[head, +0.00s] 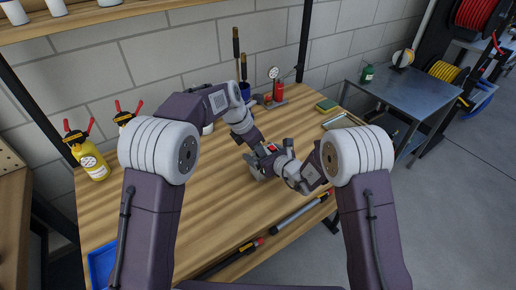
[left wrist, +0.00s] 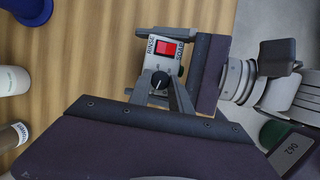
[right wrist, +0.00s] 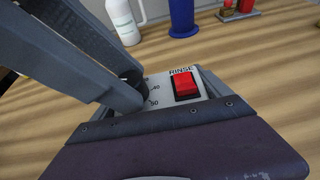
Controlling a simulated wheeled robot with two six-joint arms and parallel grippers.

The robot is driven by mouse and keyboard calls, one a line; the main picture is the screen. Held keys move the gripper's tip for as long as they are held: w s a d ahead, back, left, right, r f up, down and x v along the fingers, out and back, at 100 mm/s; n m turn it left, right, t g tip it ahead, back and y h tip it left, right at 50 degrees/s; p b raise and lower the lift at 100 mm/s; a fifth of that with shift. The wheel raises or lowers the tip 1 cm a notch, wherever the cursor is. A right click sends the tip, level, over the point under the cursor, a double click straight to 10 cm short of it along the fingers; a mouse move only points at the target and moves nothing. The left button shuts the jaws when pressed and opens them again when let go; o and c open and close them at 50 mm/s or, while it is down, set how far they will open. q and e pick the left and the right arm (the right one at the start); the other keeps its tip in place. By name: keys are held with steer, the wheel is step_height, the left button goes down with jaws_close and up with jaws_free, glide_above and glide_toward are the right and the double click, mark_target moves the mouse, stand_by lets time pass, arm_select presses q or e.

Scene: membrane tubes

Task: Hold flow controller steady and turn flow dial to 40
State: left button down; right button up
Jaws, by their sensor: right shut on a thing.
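The flow controller (head: 270,150) is a small grey box held above the table between my two grippers. In the left wrist view it (left wrist: 152,62) shows a red rocker switch (left wrist: 166,49) and a black dial (left wrist: 160,80) with a white pointer. My right gripper (head: 285,160) is shut on the controller.
A blue cup (head: 244,90) with tools and a red gauge stand (head: 278,92) are behind the grippers. A grey tube (head: 300,212) lies near the front edge, and a blue tray (head: 103,265) at front left.

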arm_select(q)
steer(key=m, duration=0.2)
steer(key=m+g+h, duration=0.1)
steer(key=m, duration=0.1)
steer(key=shift+w+m+g, duration=0.2)
steer(key=shift+m+g, duration=0.1)
steer(key=shift+m, duration=0.1)
steer(key=shift+w+m+g, duration=0.1)
steer(key=shift+m+g, duration=0.8)
steer(key=shift+m, duration=1.3)
steer(key=c, duration=1.5)
jaws_free()
steer(key=shift+o, duration=0.2)
